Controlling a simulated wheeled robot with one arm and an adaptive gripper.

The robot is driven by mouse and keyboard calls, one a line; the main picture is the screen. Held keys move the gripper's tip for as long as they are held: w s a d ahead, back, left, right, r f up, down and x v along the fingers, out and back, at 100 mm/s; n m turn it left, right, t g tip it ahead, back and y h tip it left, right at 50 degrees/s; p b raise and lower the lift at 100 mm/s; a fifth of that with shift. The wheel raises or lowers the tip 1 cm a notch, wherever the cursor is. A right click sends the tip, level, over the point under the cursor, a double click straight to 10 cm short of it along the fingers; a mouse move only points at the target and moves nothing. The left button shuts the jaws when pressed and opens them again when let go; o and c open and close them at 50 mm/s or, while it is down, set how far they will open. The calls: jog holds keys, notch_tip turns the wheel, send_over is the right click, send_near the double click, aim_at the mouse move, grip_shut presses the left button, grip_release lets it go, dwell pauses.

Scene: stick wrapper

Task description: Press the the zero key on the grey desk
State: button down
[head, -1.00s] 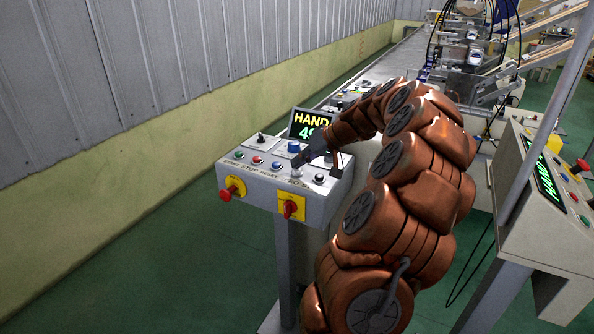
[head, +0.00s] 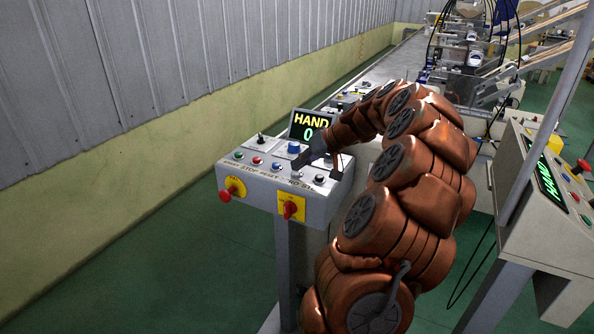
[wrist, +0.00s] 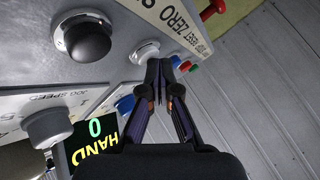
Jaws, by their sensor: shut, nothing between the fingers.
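The grey desk (head: 262,190) stands in the middle of the head view, with a row of keys along its near edge. The zero key (wrist: 144,50) is pale with a light ring, beside the "ZERO" lettering in the wrist view. It also shows small in the head view (head: 295,176). My gripper (wrist: 163,62) is shut and empty, its tips right at the zero key and partly covering it. I cannot tell whether they touch. In the head view my gripper (head: 303,164) is over the same key. The display (head: 309,125) reads "HAND" and 0.
Close by are a black knob (wrist: 88,40), a grey jog speed knob (wrist: 47,128) and a blue knob (head: 293,147). Green, red and blue keys lie left along the desk. Red and yellow switches (head: 291,207) project from its front. A second desk (head: 535,190) stands right.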

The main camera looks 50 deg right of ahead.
aim_at(300, 171)
jog(key=shift+r, duration=0.85)
jog(key=shift+r, duration=0.15)
jog(key=shift+r+p, duration=0.4)
jog(key=shift+r, duration=1.95)
